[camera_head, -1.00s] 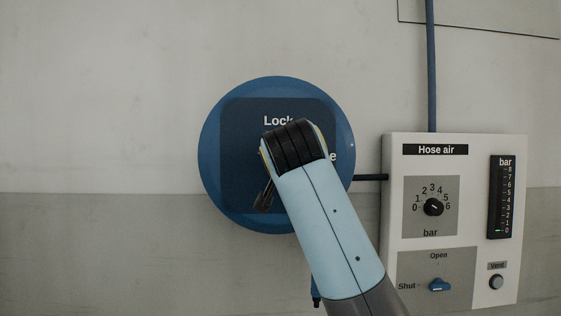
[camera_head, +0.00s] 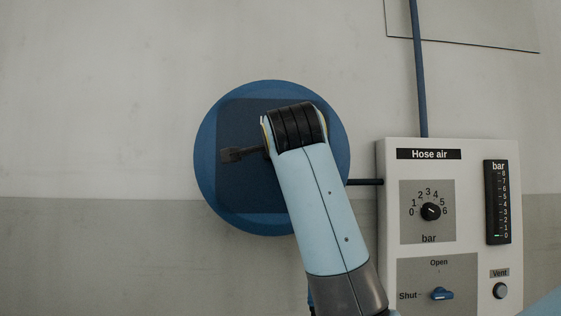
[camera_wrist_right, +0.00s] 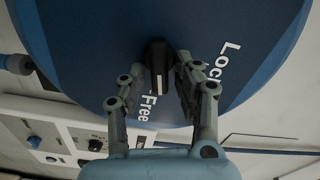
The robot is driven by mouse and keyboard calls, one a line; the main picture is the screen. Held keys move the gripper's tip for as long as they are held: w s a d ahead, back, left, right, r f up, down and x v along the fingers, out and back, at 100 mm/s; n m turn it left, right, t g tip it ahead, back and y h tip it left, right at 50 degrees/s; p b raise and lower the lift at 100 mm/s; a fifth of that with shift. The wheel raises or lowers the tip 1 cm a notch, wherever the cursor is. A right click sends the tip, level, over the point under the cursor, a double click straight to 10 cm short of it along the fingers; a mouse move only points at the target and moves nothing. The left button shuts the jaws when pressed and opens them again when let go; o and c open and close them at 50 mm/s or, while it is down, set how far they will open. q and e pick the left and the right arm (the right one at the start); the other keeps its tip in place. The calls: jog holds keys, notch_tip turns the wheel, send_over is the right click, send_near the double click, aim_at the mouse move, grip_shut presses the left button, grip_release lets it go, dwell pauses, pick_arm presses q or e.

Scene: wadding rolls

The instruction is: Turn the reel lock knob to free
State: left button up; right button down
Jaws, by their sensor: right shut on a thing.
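The round blue reel (camera_head: 210,180) is on the wall in the head view, with a darker square plate (camera_head: 240,190). My right wrist covers its middle, so the knob and the labels are hidden there. In the right wrist view the black knob (camera_wrist_right: 156,52) stands between the two fingers of my right gripper (camera_wrist_right: 162,66), which is shut on it. Its white mark points down in that picture, at the "Free" label (camera_wrist_right: 153,104). The "Lock" label (camera_wrist_right: 230,62) is to the right, outside the fingers. My left gripper is not in view.
Right of the reel is the hose air panel (camera_head: 388,230) with a pressure dial (camera_head: 430,211), a blue Open/Shut valve handle (camera_head: 442,294), a vent button (camera_head: 500,290) and a bar gauge (camera_head: 497,202). A blue pipe (camera_head: 419,80) runs above it. The wall left of the reel is clear.

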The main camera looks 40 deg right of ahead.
jog(key=shift+f+m+b, duration=0.25)
jog(key=shift+m+b, duration=0.5)
jog(key=shift+m, duration=0.55)
jog(key=c, duration=1.3)
grip_release()
jog(key=shift+o, duration=0.3)
jog(key=shift+w, duration=0.25)
jog(key=v, duration=0.7)
jog(key=shift+s, duration=0.25)
jog(key=shift+a, duration=0.15)
